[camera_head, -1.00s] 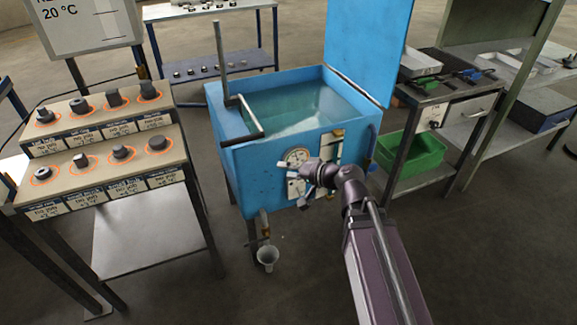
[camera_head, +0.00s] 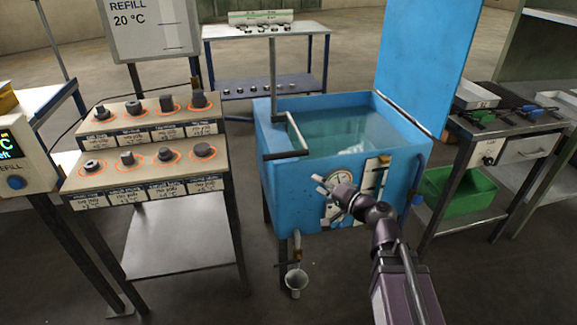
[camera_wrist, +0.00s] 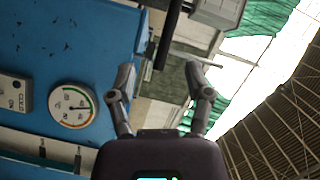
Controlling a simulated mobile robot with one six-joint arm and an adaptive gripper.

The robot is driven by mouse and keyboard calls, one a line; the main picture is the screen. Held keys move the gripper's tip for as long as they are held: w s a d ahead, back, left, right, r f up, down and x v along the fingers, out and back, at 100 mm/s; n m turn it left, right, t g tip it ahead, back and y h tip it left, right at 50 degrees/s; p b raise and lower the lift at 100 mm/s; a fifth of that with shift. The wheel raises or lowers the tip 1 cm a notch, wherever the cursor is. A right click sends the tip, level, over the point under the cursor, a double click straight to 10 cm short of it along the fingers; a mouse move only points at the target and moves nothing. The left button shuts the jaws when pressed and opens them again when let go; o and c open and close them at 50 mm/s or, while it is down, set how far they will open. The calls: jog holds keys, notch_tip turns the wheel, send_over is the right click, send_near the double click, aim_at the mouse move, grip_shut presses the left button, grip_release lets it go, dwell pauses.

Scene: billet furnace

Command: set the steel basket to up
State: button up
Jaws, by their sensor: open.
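The blue tank (camera_head: 330,185) stands ahead with its lid raised and greenish water inside. A dark cranked handle (camera_head: 286,155) lies over its left rim, beside an upright post (camera_head: 273,75); it looks like the steel basket's handle. The basket itself cannot be made out clearly under the water. My gripper (camera_head: 326,182) is open and empty in front of the tank's front wall, below the rim and right of the handle. In the wrist view the spread fingers (camera_wrist: 160,78) have a dark bar (camera_wrist: 169,38) beyond them, apparently not touched.
A round gauge (camera_head: 334,208) is on the tank's front, close to my gripper; it also shows in the wrist view (camera_wrist: 72,106). The open lid (camera_head: 425,60) rises at the back right. A sample stand (camera_head: 150,140) is left, a tool bench (camera_head: 500,130) right.

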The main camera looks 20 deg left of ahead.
aim_at(288, 157)
jog(key=shift+w+a+f+m+t+y+b, duration=0.15)
jog(key=shift+w+a+f+m+t+b, duration=0.15)
jog(key=shift+m+t+b, duration=0.45)
jog(key=shift+w+a+f+m+t+y+b, duration=0.3)
jog(key=shift+m+t+b, duration=0.3)
jog(key=shift+m+b, duration=0.3)
jog(key=shift+w+a+f+m+t+y+b, duration=0.1)
jog(key=shift+w+a+f+m+t+b, duration=0.25)
jog(key=shift+m+t+b, duration=0.45)
jog(key=shift+a+r, duration=0.1)
jog(key=shift+r, duration=0.1)
jog(key=p+x, duration=0.2)
jog(key=x, duration=1.1)
jog(key=shift+w+a+f, duration=0.1)
jog(key=shift+a, duration=0.25)
grip_shut()
